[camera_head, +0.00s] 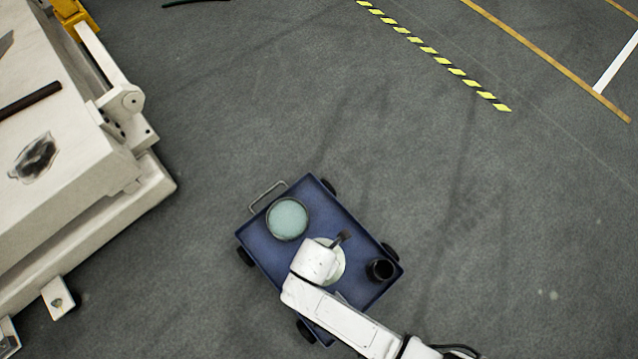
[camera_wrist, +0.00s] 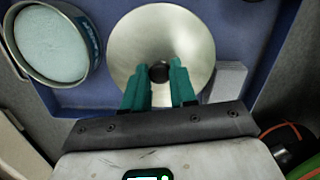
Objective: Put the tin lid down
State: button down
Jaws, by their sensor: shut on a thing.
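The tin lid (camera_wrist: 150,30) is a round, silvery disc with a small black knob (camera_wrist: 160,72) at its centre. My gripper (camera_wrist: 161,78) is shut on this knob, with a teal finger on either side. In the head view the lid (camera_head: 338,270) is a pale disc mostly hidden under my arm, over the blue cart (camera_head: 266,250). I cannot tell whether it touches the cart's deck. A round tin (camera_head: 288,219) with a pale teal top surface stands beside it on the cart, and shows at the left of the wrist view (camera_wrist: 52,45).
A black cup-like container (camera_head: 381,270) stands near the cart's right corner. A grey block (camera_wrist: 230,78) lies beside the lid in the wrist view. The cart's deck has bare room between the tin and its edges. A large pale machine (camera_head: 80,180) stands at left; the floor at right is clear.

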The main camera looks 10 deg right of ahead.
jog(key=w+f, duration=0.1)
jog(key=w+f+b, duration=0.1)
jog(key=shift+w+a+f, duration=0.1)
jog(key=shift+a+f, duration=0.1)
jog(key=shift+f, duration=0.15)
jog(key=shift+w+f+b, duration=0.15)
jog(key=shift+f+b, duration=0.5)
jog(key=shift+f, duration=0.2)
jog(key=shift+w+f+b, duration=0.1)
jog(key=shift+f+b, duration=0.55)
jog(key=shift+f, duration=0.2)
jog(key=shift+f, duration=0.2)
jog(key=c, duration=0.9)
grip_release()
jog(key=shift+r, duration=0.1)
jog(key=r+p, duration=0.2)
jog(key=r, duration=0.2)
jog(key=r+p, duration=0.2)
jog(key=r, duration=0.2)
jog(key=s+a+r+p, duration=0.1)
jog(key=r+p, duration=0.2)
jog(key=r, duration=0.1)
